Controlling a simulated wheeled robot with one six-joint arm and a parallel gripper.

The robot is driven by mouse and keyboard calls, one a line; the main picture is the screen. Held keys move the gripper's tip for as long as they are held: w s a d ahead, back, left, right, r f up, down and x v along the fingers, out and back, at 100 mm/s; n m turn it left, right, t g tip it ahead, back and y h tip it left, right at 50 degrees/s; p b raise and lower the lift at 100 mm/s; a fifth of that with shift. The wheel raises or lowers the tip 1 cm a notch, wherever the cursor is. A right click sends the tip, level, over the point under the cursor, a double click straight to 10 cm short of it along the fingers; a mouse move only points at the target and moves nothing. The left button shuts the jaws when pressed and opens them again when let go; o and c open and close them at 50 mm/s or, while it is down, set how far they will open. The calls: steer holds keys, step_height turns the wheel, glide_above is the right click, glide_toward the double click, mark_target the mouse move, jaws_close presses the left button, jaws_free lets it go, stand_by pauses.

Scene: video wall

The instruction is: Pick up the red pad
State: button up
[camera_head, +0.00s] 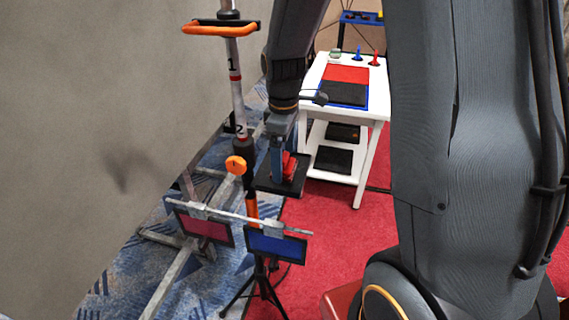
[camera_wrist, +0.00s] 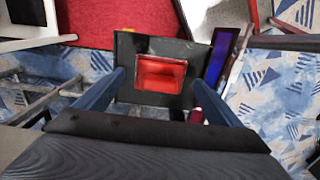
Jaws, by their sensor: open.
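A red, box-like piece, likely the red pad (camera_head: 289,165), sits on a dark square plate (camera_head: 264,183) in the head view. In the wrist view the red pad (camera_wrist: 161,75) lies at the middle of the dark plate (camera_wrist: 127,46), with a raised rim around a sunken face. My gripper (camera_head: 283,158) is directly over the plate, pointing down. In the wrist view my gripper (camera_wrist: 160,80) is open, with one blue finger on each side of the red pad. I cannot tell whether the fingers touch it. My arm partly hides the pad in the head view.
A white table (camera_head: 376,105) behind carries a red panel (camera_head: 347,73) and a black panel (camera_head: 343,93). A magenta panel (camera_head: 204,228) and a blue panel (camera_head: 276,245) hang from a bar in front. A pole (camera_head: 235,85) stands left. Red carpet (camera_head: 330,235) lies open to the right.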

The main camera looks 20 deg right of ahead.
mark_target(284, 156)
steer(key=shift+f, duration=0.6)
steer(key=c, duration=1.1)
steer(key=shift+c, duration=0.2)
steer(key=shift+r, duration=0.1)
step_height(284, 156, up, 10)
steer(key=shift+f+b, duration=0.1)
steer(key=shift+b, duration=0.9)
